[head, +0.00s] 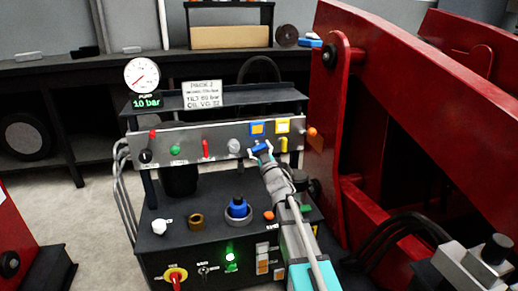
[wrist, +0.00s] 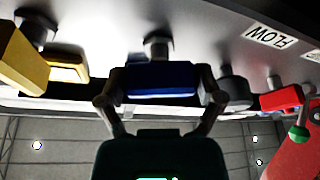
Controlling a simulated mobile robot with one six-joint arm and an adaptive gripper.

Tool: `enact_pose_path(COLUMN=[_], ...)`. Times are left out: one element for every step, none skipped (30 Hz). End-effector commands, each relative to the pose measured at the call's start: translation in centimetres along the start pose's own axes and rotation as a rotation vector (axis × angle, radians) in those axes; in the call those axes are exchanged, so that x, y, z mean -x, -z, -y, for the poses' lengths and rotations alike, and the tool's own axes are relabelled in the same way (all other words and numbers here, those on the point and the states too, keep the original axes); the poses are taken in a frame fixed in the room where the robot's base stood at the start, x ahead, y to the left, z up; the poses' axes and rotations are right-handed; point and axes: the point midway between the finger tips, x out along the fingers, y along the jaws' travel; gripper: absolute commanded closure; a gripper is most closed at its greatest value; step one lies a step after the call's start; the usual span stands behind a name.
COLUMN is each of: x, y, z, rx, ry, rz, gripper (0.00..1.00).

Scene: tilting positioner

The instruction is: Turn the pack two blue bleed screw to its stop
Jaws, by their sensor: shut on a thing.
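A blue bar handle (head: 261,148), which I take as the blue bleed screw, sits on the grey front panel of the pack below a blue tag. In the wrist view the blue bar (wrist: 160,78) lies nearly level on a short metal stem. My gripper (head: 264,155) reaches it from below and in front. In the wrist view my gripper's fingers (wrist: 160,92) are shut on the bar's two ends. The sign (head: 201,93) above the panel reads PACK 2. The screw's stop cannot be seen.
A yellow handle (head: 284,145) is close beside the blue one, and a grey knob (head: 234,146) is on its other side. A red lever (head: 205,149) is farther left. A blue-topped knob (head: 238,207) stands on the lower deck. A large red frame (head: 390,110) rises close on the right.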

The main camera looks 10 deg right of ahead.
Motion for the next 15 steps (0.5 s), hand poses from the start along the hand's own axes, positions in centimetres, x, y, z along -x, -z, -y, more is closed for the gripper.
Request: enact_pose_path(x=[-0.11,-0.11,-0.12,-0.11,-0.11,-0.12,-0.11,-0.11,-0.11,-0.11,-0.1,-0.1,-0.09,-0.09,-0.09], y=[0.07,0.07,0.06,0.06,0.06,0.06,0.06,0.06,0.05,0.04,0.04,0.04,0.03,0.03,0.02], z=[-0.09,-0.09,-0.08,-0.06,-0.05,-0.03,-0.02,-0.02,0.0,0.01,0.01,0.02,0.03,0.03,0.04], rx=[0.026,0.041,0.061,0.075,0.087,0.103,0.113,0.122,0.133,0.139,0.144,0.149,0.152,0.154,0.156], ry=[0.01,0.017,0.025,0.031,0.036,0.043,0.047,0.051,0.055,0.058,0.06,0.062,0.064,0.065,0.065], rz=[-0.001,-0.001,-0.001,-0.001,-0.001,-0.001,-0.001,-0.002,-0.002,-0.002,-0.002,-0.003,-0.003,-0.003,-0.003], gripper=[0.62,0.62,0.62,0.62,0.62,0.62,0.62,0.62,0.62,0.62,0.62,0.62,0.62,0.62,0.62])
